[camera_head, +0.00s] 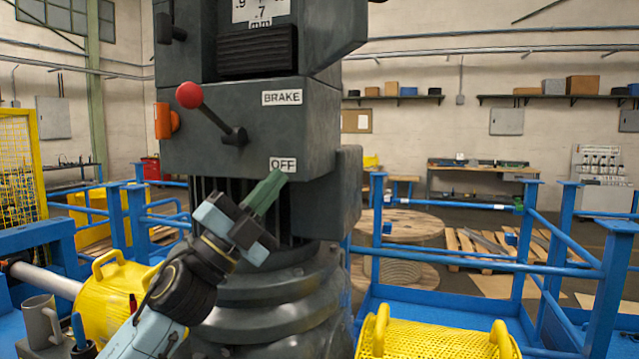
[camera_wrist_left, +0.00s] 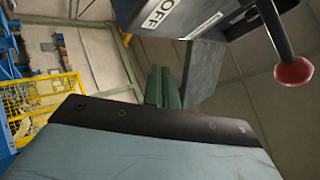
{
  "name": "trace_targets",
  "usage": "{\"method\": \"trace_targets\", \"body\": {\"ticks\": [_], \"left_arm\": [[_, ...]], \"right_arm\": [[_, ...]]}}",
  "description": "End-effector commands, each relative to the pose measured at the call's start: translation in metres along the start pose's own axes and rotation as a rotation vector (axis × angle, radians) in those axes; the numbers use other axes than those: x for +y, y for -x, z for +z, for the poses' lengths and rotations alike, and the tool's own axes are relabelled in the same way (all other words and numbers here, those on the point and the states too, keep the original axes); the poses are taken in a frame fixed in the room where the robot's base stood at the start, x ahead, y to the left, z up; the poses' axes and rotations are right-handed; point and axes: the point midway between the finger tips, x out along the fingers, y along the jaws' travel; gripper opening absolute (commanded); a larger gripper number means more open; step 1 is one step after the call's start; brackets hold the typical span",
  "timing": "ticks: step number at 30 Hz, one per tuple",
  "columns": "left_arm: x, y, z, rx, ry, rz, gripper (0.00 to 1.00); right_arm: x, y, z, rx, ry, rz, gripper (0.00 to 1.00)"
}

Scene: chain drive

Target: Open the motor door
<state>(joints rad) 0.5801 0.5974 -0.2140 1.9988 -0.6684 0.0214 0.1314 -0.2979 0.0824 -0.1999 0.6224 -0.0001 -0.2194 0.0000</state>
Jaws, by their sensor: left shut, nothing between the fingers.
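The dark grey motor housing (camera_head: 225,140) stands in the middle of the head view, with labels BRAKE and OFF. Below it is a recess with vertical bars (camera_head: 305,205). A dark panel (camera_head: 345,190), apparently the motor door, stands at the recess's right side; I cannot tell how far open it is. My left gripper (camera_head: 274,183) has green fingers, shut and empty, in front of the recess just below the OFF label. In the left wrist view the fingers (camera_wrist_left: 163,86) are together beside a grey panel (camera_wrist_left: 205,65); contact is unclear. My right gripper is not in view.
A brake lever with a red knob (camera_head: 190,95) juts out above my left gripper. A ribbed round base (camera_head: 285,300) lies below. Blue railings (camera_head: 480,262) and a yellow perforated basket (camera_head: 440,340) stand to the right. A yellow drum (camera_head: 115,295) and mug (camera_head: 40,325) are at left.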

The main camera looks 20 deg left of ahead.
Motion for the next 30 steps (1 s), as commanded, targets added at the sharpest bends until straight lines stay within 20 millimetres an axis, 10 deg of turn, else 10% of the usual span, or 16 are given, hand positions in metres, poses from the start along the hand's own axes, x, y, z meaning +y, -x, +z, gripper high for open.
{"method": "trace_targets", "body": {"ticks": [3, 9, 21, 30], "left_arm": [[-0.088, -0.035, -0.073, 0.322, -0.287, -0.081, 0.0], [-0.161, -0.039, -0.151, 0.706, -0.795, -0.05, 0.0], [-0.23, -0.023, -0.127, 0.839, -1.402, 0.312, 0.0], [-0.219, -0.039, -0.131, 0.839, -1.434, 0.346, 0.0]], "right_arm": [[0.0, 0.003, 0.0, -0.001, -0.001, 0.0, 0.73], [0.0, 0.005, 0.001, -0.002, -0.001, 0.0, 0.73], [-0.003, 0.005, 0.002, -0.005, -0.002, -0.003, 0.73], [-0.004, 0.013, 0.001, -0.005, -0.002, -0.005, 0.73]]}}
